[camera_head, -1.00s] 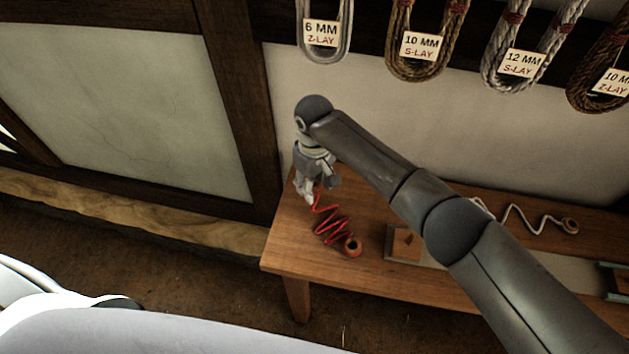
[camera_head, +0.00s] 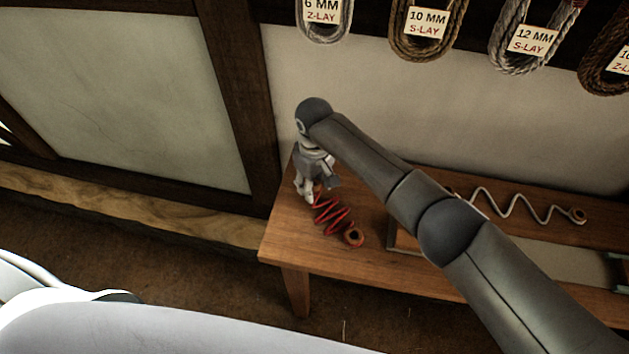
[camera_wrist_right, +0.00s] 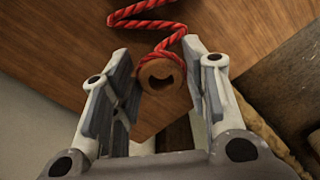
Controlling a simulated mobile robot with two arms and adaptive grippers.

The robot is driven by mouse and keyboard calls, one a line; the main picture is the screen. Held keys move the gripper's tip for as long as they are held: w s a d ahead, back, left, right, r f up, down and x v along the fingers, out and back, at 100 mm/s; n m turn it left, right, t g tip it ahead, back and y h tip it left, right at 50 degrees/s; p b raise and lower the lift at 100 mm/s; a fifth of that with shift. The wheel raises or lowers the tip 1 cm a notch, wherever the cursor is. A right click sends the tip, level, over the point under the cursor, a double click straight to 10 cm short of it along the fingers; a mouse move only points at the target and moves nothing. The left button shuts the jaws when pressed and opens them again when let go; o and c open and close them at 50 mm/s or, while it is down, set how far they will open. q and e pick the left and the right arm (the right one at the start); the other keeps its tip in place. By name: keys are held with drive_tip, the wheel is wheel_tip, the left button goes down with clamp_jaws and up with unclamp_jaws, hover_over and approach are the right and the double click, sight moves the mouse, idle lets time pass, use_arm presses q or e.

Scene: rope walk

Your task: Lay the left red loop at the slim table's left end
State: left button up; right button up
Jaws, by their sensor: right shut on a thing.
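The red rope (camera_head: 332,213) zigzags over the left end of the slim wooden table (camera_head: 290,237). Its near end has a brown ring (camera_head: 353,237) lying on the table. Its other end, the left red loop (camera_wrist_right: 160,76), shows in the right wrist view as a brown ring wrapped in red rope. My right gripper (camera_head: 305,196) points down at the table's left end, shut on this loop, with a fingertip on each side of it. In the head view the gripper hides the loop, and I cannot tell whether it touches the tabletop. My left gripper is not in view.
A white zigzag rope (camera_head: 525,205) with a brown ring (camera_head: 577,215) lies farther right on the table. My right arm crosses over the table's middle. Labelled rope hanks (camera_head: 428,28) hang on the wall behind. Bare wood lies left of the red rope.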

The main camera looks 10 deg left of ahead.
drive_tip(key=shift+f+b, duration=0.75)
drive_tip(key=shift+f, duration=0.55)
drive_tip(key=o, duration=0.9)
drive_tip(key=shift+c, duration=0.2)
drive_tip(key=shift+r, duration=0.25)
wheel_tip(320, 180, up, 12)
drive_tip(key=shift+f, duration=0.2)
